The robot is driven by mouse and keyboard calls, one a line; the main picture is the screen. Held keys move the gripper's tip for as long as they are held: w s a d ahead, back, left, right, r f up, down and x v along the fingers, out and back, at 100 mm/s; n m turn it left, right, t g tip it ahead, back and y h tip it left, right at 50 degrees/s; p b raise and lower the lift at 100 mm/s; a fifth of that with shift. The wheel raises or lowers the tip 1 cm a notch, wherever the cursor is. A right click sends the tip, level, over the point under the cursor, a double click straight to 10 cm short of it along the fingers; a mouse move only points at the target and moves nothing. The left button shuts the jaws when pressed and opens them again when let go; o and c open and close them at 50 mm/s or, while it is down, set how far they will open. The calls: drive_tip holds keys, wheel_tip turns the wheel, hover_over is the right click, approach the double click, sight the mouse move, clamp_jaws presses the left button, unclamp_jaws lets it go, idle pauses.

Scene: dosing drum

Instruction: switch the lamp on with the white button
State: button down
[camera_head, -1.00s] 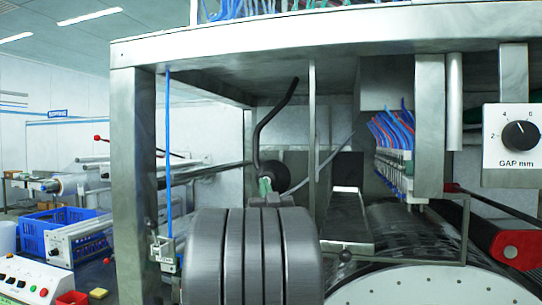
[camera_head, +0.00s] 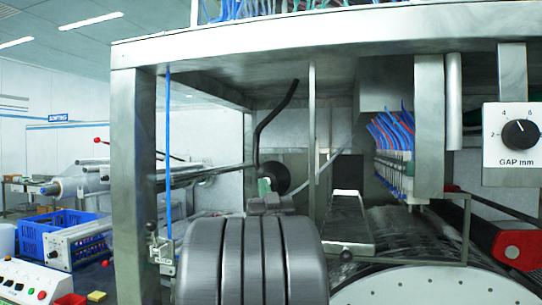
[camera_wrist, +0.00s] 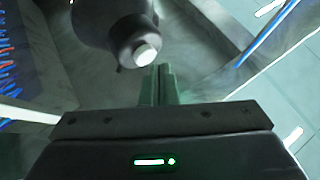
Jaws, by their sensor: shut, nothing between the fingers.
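The lamp is a dark round head (camera_head: 275,177) on a bent black arm (camera_head: 277,115), inside the metal frame. In the wrist view the lamp head (camera_wrist: 108,22) fills the upper middle, with the round white button (camera_wrist: 146,54) on its near end. My gripper (camera_head: 264,185) is in front of the lamp head in the head view, low and slightly left. In the wrist view the shut green fingers of my gripper (camera_wrist: 164,69) end just below and right of the button, close to it. I cannot tell whether they touch it. The button is hidden in the head view.
A steel post (camera_head: 137,190) stands left of the arm. A row of valves with blue and red tubes (camera_head: 393,150) hangs at right above the dark drum (camera_head: 410,240). A gap dial (camera_head: 519,134) is at far right. A control box (camera_head: 35,280) sits at lower left.

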drive_tip(key=s+a+b, duration=0.2)
drive_tip(key=s+b, duration=0.1)
drive_tip(key=s, duration=0.2)
drive_tip(key=shift+s, duration=0.35)
drive_tip(key=shift+w+d, duration=0.1)
